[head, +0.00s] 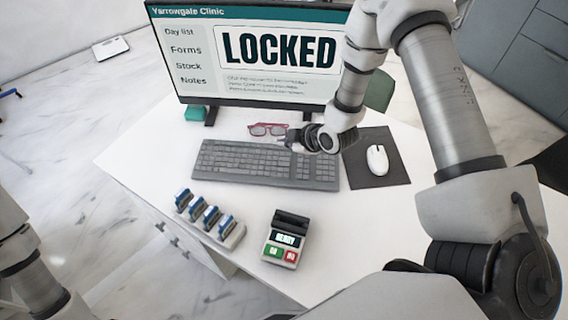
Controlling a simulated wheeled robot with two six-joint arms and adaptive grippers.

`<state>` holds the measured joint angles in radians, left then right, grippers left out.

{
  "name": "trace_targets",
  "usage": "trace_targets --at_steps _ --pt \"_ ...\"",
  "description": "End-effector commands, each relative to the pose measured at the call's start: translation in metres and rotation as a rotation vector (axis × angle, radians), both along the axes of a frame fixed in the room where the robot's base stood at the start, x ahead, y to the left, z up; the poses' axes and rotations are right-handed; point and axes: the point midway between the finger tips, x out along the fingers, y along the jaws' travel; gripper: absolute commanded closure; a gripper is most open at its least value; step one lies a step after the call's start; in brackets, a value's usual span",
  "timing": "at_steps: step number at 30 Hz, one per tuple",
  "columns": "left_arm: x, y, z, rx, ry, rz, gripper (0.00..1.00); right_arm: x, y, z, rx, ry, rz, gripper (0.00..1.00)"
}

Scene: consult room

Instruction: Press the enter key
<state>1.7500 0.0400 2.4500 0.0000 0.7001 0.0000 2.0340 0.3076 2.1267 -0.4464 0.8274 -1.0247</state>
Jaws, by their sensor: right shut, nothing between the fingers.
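A grey keyboard (240,165) lies on the white desk, below the monitor. Its keys are too small to read, so I cannot single out the enter key. My right gripper (292,140) is shut and empty. It appears over the upper right part of the keyboard and hides some keys there. I cannot tell whether its fingertips touch the keys. The monitor (235,98) shows "LOCKED" in large letters. Part of my left arm shows at the lower left, but its gripper is out of view.
A white mouse (377,159) rests on a dark mat (362,178) right of the keyboard. Red glasses (268,129) lie behind the keyboard. Several blue-topped stamps (211,215) and a card terminal (287,238) reading "READY" stand in front of it. The desk (150,150) is clear at left.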

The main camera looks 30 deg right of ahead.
Motion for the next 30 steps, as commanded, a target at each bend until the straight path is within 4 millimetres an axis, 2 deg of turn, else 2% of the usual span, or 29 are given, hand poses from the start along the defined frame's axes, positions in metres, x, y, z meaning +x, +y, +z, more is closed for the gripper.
trace_targets --at_steps 1,6,12,30 --pt "0.000 0.000 -0.014 0.000 0.000 0.000 0.60 0.000 0.000 -0.015 0.000 0.001 0.001 1.00" --pt "0.000 0.000 -0.036 0.000 0.000 0.000 0.60 0.000 0.000 -0.041 0.000 0.000 0.000 1.00" --pt "0.000 0.000 -0.050 0.000 0.000 0.000 0.60 0.000 0.000 -0.061 -0.001 0.001 -0.001 1.00" --pt "0.000 0.000 -0.050 0.000 0.000 0.000 0.60 0.000 0.000 -0.062 0.000 0.000 0.000 1.00"
